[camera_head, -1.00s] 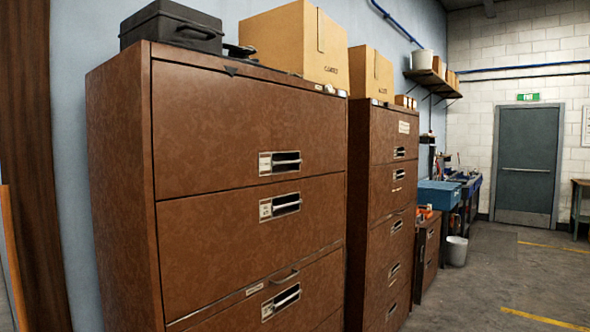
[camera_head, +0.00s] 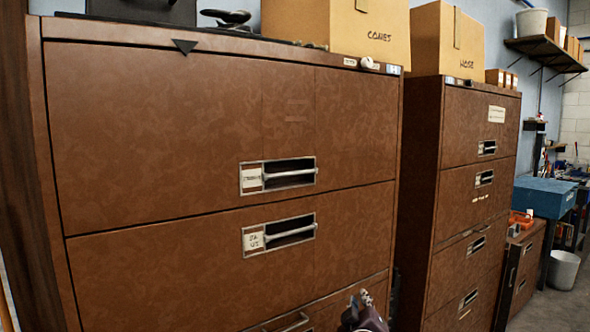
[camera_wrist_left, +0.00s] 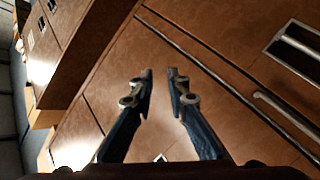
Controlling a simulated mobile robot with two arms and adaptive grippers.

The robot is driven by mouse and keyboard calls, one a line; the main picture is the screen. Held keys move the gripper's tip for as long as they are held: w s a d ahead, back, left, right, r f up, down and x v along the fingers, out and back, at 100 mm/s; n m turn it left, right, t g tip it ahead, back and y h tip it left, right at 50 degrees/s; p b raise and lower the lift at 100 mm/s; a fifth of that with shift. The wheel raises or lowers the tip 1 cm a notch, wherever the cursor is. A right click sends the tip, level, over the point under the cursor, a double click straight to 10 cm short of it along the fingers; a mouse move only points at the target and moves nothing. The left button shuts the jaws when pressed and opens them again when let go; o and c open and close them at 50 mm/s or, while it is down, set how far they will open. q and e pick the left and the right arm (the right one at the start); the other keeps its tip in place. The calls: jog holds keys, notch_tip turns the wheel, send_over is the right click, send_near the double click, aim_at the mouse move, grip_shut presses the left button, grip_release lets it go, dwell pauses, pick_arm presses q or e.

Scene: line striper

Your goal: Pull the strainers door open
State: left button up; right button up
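The strainers door (camera_head: 160,130) is the wide brown top front of the near cabinet. It is shut flush. Its recessed pull (camera_head: 290,173) has a dark slot, a metal bar and a small label (camera_head: 252,179) that looks like it begins with "Strainers", though it is blurred.
A second door (camera_head: 200,260) with its own pull (camera_head: 280,235) lies below, and a bar handle (camera_head: 290,322) lower still. Boxes (camera_head: 365,30) stand on top. Another brown cabinet (camera_head: 470,190) stands to the right, with a blue box (camera_head: 545,197) and white bucket (camera_head: 564,268) beyond.

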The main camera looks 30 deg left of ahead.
pick_arm(q)
jog(key=s+a+r+n+y+p, duration=0.1)
jog(key=s+a+r+n+y, duration=0.15)
jog(key=r, duration=0.75)
jog(key=s+a+r+n+y, duration=0.2)
jog(key=s+a+r+n, duration=0.15)
jog(key=r, duration=0.55)
jog(key=n+y, duration=0.3)
jog(key=n, duration=0.3)
send_near(292, 174)
jog(key=w, duration=0.1)
jog(key=shift+n+g, duration=0.4)
jog(key=p+x, duration=0.1)
jog(key=x, duration=0.1)
jog(key=p+x, duration=0.1)
jog(key=x, duration=0.1)
jog(key=p+x, duration=0.2)
jog(key=x, duration=0.1)
jog(key=shift+s+a+r, duration=0.2)
jog(key=shift+r, duration=0.2)
jog(key=shift+w+a, duration=0.35)
jog(key=shift+w, duration=0.15)
pick_arm(e)
jog(key=r, duration=0.4)
jog(key=s+r, duration=0.1)
jog(key=r, duration=0.1)
jog(key=shift+a, duration=0.1)
pick_arm(q)
jog(key=shift+f, duration=0.1)
grip_shut()
